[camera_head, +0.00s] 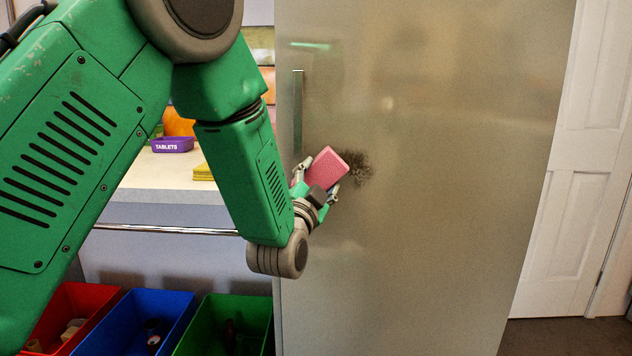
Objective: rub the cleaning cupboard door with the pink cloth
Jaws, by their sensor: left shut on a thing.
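The cleaning cupboard door (440,230) is a tall, shiny metallic panel filling the middle and right of the view. It has a vertical handle (298,112) near its left edge. A dark smudge (357,167) marks the door at mid height. My left gripper (318,177) is shut on the pink cloth (327,166), a block-like pink piece. The cloth is just left of the smudge and overlaps its left edge in the picture. I cannot tell whether it touches the door. My right gripper is not in view.
A counter (150,180) at left holds a purple tablets box (173,145) and a yellow stack (203,172). Red (75,305), blue (140,320) and green (228,320) bins stand below. A white panelled door (575,200) is at right.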

